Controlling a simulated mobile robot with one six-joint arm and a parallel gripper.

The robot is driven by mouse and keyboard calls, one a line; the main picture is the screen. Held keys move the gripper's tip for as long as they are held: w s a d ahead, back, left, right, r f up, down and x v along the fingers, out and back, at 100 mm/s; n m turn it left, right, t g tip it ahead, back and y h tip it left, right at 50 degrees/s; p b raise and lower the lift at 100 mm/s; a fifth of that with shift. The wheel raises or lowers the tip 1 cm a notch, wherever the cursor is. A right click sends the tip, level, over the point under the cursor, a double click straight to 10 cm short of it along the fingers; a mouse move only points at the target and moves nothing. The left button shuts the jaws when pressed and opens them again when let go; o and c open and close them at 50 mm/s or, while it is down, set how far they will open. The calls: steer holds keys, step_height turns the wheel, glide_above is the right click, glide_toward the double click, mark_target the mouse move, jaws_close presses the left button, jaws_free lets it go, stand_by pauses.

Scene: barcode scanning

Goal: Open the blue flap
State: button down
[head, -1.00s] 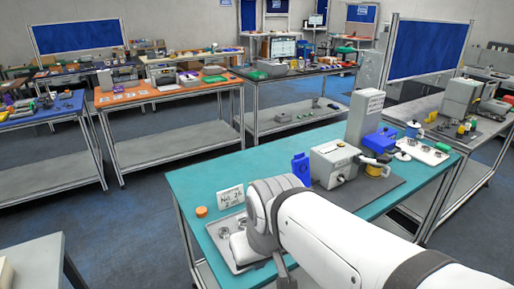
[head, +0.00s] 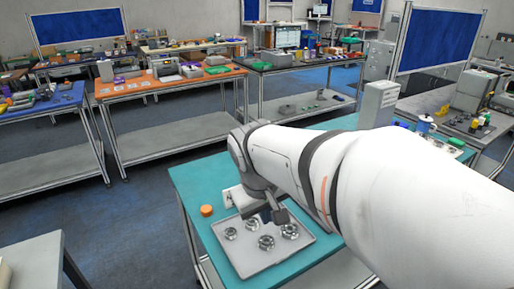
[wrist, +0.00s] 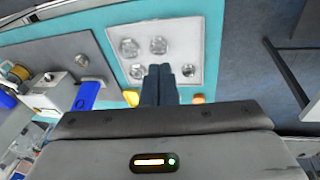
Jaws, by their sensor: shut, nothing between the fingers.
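In the wrist view a blue upright part (wrist: 86,96) with a dark ring mark stands at the left, beside a pale box-shaped device (wrist: 48,92). I cannot tell whether this blue part is the flap. In the head view my arm hides the device and that blue part. My gripper (head: 272,214) is over the tray of metal parts, shut and empty. Its dark fingers also show pressed together in the wrist view (wrist: 159,70), well to the right of the blue part.
A light tray (head: 245,262) with several round metal parts lies on the teal table (head: 190,178). An orange cap (head: 206,210) sits left of it. A white card (head: 228,200) is partly hidden by my arm. A grey column (head: 378,100) rises behind my arm.

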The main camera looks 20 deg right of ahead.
steer(key=w+d+f+g+h+b, duration=0.15)
steer(key=w+d+f+h, duration=0.4)
steer(key=w, duration=0.75)
steer(key=w+d+f+g+h+b, duration=0.1)
steer(key=w+d+f+h+b, duration=0.35)
steer(key=w, duration=0.85)
steer(key=w+d+f+g+h+b, duration=0.1)
steer(key=w+d+f+h, duration=0.5)
steer(key=w, duration=0.7)
steer(key=s+d+r+p, duration=0.1)
steer(key=s+d+p, duration=0.1)
steer(key=d, duration=0.4)
steer(key=s+d+r+p, duration=0.1)
steer(key=s+d+p, duration=0.1)
steer(key=d, duration=0.4)
steer(key=shift+s+n+p, duration=0.25)
steer(key=shift+n+p, duration=0.1)
steer(key=shift+n, duration=0.05)
steer(key=shift+f+b, duration=0.15)
steer(key=shift+b, duration=0.15)
